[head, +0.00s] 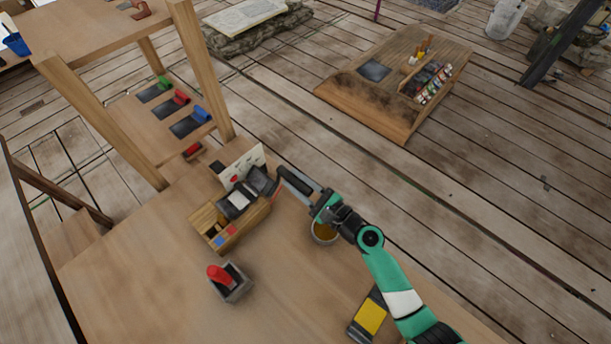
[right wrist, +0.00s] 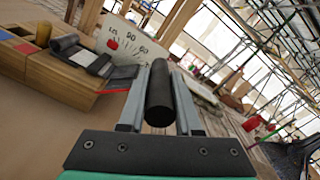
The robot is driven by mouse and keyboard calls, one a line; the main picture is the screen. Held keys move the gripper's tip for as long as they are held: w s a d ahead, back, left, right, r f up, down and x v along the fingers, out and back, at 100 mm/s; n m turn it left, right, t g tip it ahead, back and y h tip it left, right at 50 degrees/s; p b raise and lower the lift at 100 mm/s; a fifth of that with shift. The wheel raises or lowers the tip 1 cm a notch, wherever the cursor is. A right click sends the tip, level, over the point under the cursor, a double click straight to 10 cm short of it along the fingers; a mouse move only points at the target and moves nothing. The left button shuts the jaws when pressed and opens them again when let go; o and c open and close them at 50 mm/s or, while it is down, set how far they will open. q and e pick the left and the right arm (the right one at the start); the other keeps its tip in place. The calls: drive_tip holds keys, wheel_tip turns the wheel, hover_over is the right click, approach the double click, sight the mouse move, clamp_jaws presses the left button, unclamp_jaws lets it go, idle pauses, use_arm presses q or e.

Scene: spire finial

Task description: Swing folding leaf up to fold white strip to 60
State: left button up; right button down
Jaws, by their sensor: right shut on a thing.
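The folding tool is a wooden block (head: 232,226) with dark metal plates on top, standing on the table. A white strip (head: 238,199) lies between the plates and also shows in the right wrist view (right wrist: 100,64). The dark folding leaf (head: 262,181) is at the block's right side; its exact angle is hard to tell. Behind it stands a white angle board (head: 243,165) with numbers and a red mark. My right gripper (head: 299,184) is shut on a black round handle (right wrist: 160,92), which lies between its two grey fingers. My left gripper is not in view.
A cup (head: 324,236) stands just below my right gripper. A grey holder (head: 236,289) with a red-handled tool and a dark tray with a yellow pad (head: 371,317) are nearer the front. Wooden posts rise at the left. The table's front left is clear.

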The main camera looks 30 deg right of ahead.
drive_tip(key=shift+s+a+r+n+p, duration=0.25)
drive_tip(key=shift+a+r+n, duration=0.1)
drive_tip(key=shift+a+n, duration=0.55)
drive_tip(key=shift+s+a+r+n+p, duration=0.2)
drive_tip(key=shift+a+r+n, duration=0.15)
drive_tip(key=shift+a+n, duration=0.5)
drive_tip(key=shift+s+a+r+n+p, duration=0.15)
drive_tip(key=shift+a+r+n+p, duration=0.15)
drive_tip(key=shift+a+n, duration=0.55)
drive_tip(key=shift+d+n, duration=0.15)
drive_tip(key=shift+n, duration=0.15)
drive_tip(key=c, duration=0.6)
unclamp_jaws()
drive_tip(key=shift+s, duration=0.15)
